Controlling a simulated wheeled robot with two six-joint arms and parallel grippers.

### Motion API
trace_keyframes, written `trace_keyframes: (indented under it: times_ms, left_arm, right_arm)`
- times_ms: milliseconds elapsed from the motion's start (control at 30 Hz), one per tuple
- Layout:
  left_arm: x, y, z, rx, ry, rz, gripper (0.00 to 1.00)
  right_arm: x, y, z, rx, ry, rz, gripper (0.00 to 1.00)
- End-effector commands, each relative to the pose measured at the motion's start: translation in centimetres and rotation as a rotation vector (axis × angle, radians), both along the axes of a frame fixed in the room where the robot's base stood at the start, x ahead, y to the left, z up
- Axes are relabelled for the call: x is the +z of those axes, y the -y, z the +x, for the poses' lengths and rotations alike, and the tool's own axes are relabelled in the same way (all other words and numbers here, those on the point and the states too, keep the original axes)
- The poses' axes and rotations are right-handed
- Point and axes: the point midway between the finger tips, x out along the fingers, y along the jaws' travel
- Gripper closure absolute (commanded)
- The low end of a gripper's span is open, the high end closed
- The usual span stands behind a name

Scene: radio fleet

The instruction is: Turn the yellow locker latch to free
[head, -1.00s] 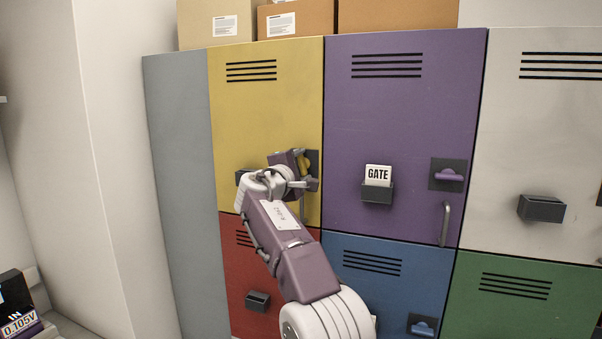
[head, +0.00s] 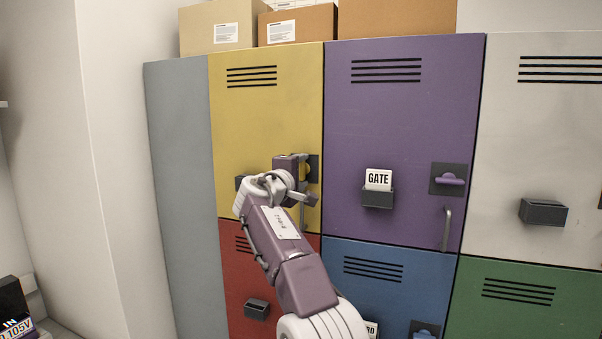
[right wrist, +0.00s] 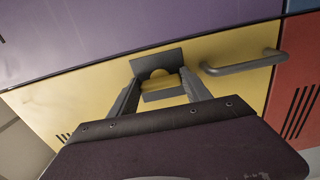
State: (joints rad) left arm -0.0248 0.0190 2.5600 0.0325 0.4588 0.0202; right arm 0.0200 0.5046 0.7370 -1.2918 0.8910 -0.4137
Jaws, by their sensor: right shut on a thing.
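The yellow locker door (head: 265,120) is closed at the upper left of the locker bank. Its yellow latch (right wrist: 162,84) sits on a dark square plate near the door's right edge. In the head view my right gripper (head: 308,180) covers most of the latch. In the right wrist view my right gripper (right wrist: 160,93) has its two fingers at the two ends of the latch bar, shut on it. That view is turned sideways, and the bar lies across it, so it appears roughly upright on the door. My left gripper is not in view.
A grey handle (right wrist: 243,65) is below the latch on the yellow door. The purple door (head: 400,120) to the right has a GATE card (head: 378,178) and a level purple latch (head: 450,181). A red door (head: 240,285) is below. Cardboard boxes (head: 300,24) stand on top.

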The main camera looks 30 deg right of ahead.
Motion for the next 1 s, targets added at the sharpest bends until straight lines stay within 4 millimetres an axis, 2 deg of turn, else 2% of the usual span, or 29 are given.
trace_keyframes:
  times_ms: [67,100,167,500,733,900,1000]
  left_arm:
    - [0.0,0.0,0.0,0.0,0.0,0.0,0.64]
    - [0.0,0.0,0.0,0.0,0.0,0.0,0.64]
    - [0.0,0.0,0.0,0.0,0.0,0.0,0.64]
    - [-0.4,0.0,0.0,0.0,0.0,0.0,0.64]
    - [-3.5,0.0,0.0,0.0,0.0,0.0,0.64]
    - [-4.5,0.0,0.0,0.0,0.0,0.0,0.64]
    - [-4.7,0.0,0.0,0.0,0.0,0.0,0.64]
  right_arm:
    - [-0.1,0.0,0.0,0.0,0.002,0.004,0.84]
    - [-0.1,0.0,0.0,0.0,0.002,0.004,0.38]
    - [-0.1,0.0,0.0,0.0,0.001,0.003,0.22]
    - [-0.2,-0.3,-0.2,0.001,0.001,0.002,0.22]
    - [-0.7,-3.8,-3.2,0.005,0.004,0.003,0.22]
    - [-0.4,-6.1,-5.2,0.004,0.002,0.002,0.22]
    - [-0.2,-6.8,-5.7,0.002,0.001,0.003,0.22]
